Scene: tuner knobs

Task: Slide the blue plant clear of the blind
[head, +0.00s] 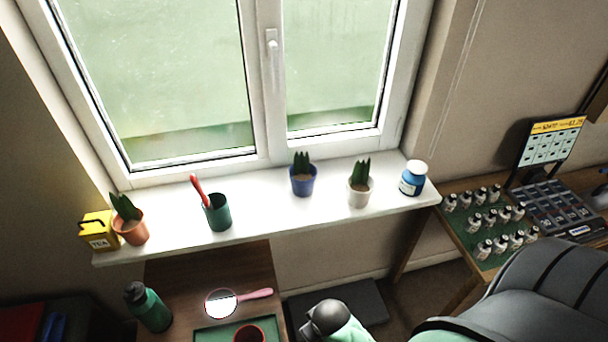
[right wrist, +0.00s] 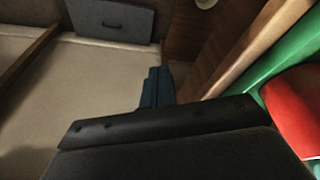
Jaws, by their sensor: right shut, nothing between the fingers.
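The blue plant (head: 302,183) is a spiky green plant in a blue pot. It stands upright on the white window sill (head: 262,200), close to the window frame, between the green cup and the white-potted plant. No blind is seen in the head view; only the lower part of the window shows. My right gripper (right wrist: 157,90) shows in the right wrist view, shut and empty, pointing over the floor and apart from the plant. My left gripper is in neither view.
The sill in front of the blue pot is bare.

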